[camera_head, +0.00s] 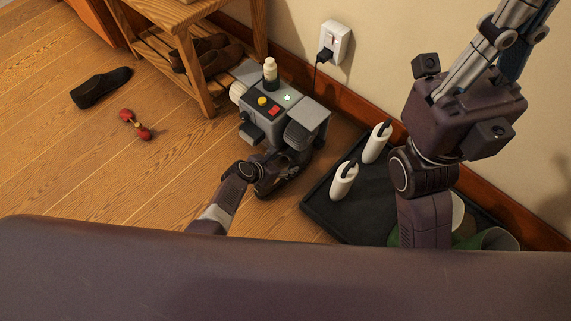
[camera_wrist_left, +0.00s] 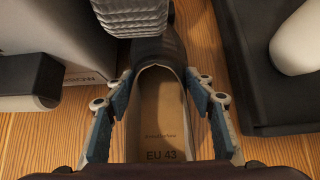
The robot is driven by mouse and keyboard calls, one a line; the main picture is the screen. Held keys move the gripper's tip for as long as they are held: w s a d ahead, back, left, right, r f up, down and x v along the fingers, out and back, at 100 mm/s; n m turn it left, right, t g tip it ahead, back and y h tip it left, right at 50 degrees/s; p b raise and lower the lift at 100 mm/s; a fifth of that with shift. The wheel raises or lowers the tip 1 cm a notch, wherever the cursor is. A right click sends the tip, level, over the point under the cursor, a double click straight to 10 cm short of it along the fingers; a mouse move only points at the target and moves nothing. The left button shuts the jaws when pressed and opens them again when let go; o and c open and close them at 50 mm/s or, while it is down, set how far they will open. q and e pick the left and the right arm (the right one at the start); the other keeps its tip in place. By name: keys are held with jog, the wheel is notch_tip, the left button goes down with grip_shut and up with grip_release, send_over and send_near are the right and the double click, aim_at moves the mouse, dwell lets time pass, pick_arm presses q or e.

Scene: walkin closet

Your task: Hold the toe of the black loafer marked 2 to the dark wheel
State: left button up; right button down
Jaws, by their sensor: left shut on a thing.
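My left gripper (camera_head: 274,178) is shut on a dark shoe (camera_wrist_left: 160,52) at the front of the grey polishing machine (camera_head: 272,101). In the left wrist view the fingers (camera_wrist_left: 160,95) press its sides; the tan insole reads "EU 43". No number 2 mark shows. The toe points away, close under the ribbed dark grey wheel (camera_wrist_left: 135,16), which hides its tip; I cannot tell whether they touch. That wheel sits on the machine's right side in the head view (camera_head: 298,136); a paler wheel (camera_head: 238,91) is on its left. My right gripper is out of view.
Another black shoe (camera_head: 102,87) and a red-and-tan object (camera_head: 134,124) lie on the floor at left. A wooden bench (camera_head: 204,100) holds brown shoes (camera_head: 213,60). A black tray (camera_head: 322,208) with two white bottles (camera_head: 344,181) lies right of the machine. A cord runs to the wall outlet (camera_head: 334,42).

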pick_arm(q)
jog(key=shift+w+a+r, duration=0.15)
jog(key=shift+w+a, duration=0.2)
jog(key=shift+w, duration=0.1)
jog(key=shift+f, duration=0.25)
